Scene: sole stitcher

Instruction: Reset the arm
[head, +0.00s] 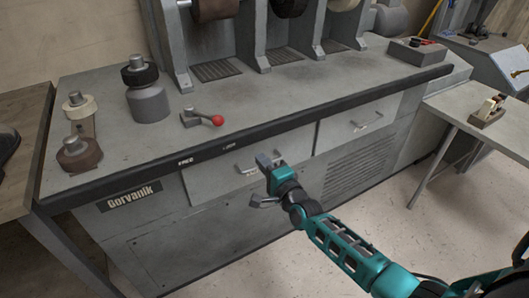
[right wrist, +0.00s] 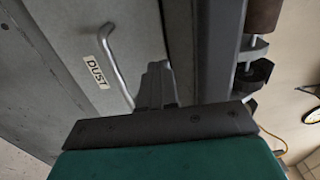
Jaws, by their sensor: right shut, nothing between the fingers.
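My right gripper (head: 268,160) is shut and empty. In the head view it stands in front of the left drawer (head: 218,178) of the grey machine, over that drawer's handle in the picture. In the right wrist view its fingers (right wrist: 157,86) are together, beside a bent metal handle (right wrist: 117,65) on a panel labelled DUST (right wrist: 97,72). I cannot tell whether the fingers touch the handle or panel. My right arm reaches in from the lower right. My left gripper is not in view.
The machine's top (head: 265,105) holds a lever with a red knob (head: 217,120), a dark-capped grey pot (head: 148,97) and rollers behind. Its dark front edge (head: 270,128) lies beyond my gripper. A side table (head: 480,115) stands right; the floor (head: 440,225) before it is clear.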

